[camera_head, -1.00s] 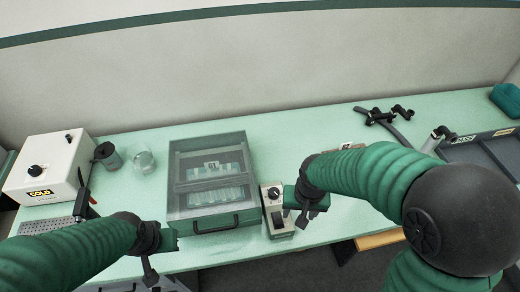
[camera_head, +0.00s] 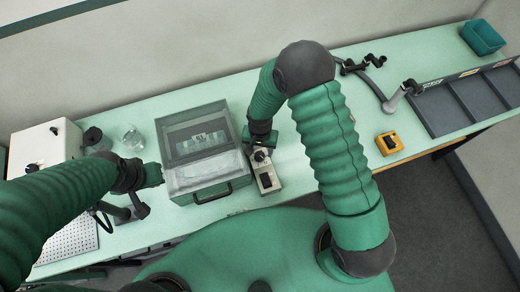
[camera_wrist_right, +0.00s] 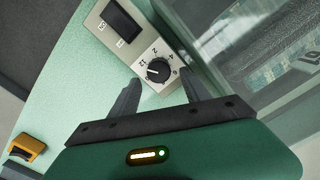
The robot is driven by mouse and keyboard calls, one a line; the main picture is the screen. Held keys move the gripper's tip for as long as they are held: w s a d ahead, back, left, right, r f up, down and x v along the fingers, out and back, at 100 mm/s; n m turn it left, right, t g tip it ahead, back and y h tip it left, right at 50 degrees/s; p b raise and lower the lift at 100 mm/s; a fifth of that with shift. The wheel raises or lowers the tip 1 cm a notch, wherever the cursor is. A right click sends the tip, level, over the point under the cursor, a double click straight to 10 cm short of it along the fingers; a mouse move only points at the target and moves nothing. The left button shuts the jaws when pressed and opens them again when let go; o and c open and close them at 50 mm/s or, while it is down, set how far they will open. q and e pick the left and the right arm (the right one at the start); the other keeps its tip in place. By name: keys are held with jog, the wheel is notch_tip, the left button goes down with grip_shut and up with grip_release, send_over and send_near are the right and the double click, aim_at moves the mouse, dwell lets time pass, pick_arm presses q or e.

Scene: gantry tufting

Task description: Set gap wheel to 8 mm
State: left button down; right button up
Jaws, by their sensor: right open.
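The gap wheel is a black knob (camera_wrist_right: 158,70) on a small pale control box (camera_head: 270,182), right of the clear-lidded case. A printed number scale rings the knob in the right wrist view. A white mark shows on the knob's left side there, but I cannot read its exact setting. My right gripper (camera_wrist_right: 158,88) is open, its two dark fingers pointing at the knob, one toward each side. I cannot tell whether they touch it. In the head view my right gripper (camera_head: 261,140) is over the box's far end. My left gripper (camera_head: 135,210) hangs left of the case; its jaws are unclear.
The clear-lidded case (camera_head: 204,190) stands close left of the box. A black rocker switch (camera_wrist_right: 121,20) sits on the same panel. A yellow device (camera_head: 389,143) lies to the right. A glass beaker (camera_head: 133,138) and white unit (camera_head: 45,145) are at the left.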

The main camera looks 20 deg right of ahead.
aim_at(260, 157)
jog(key=shift+s+f, duration=0.1)
jog(key=shift+f, duration=0.55)
jog(key=shift+s+f, duration=0.15)
jog(key=shift+f, duration=0.15)
jog(key=shift+s+a+f, duration=0.15)
jog(key=shift+s+a, duration=0.05)
jog(key=shift+a, duration=0.1)
jog(key=shift+w+d+f, duration=0.1)
jog(key=shift+w, duration=0.1)
jog(key=c, duration=0.6)
grip_shut()
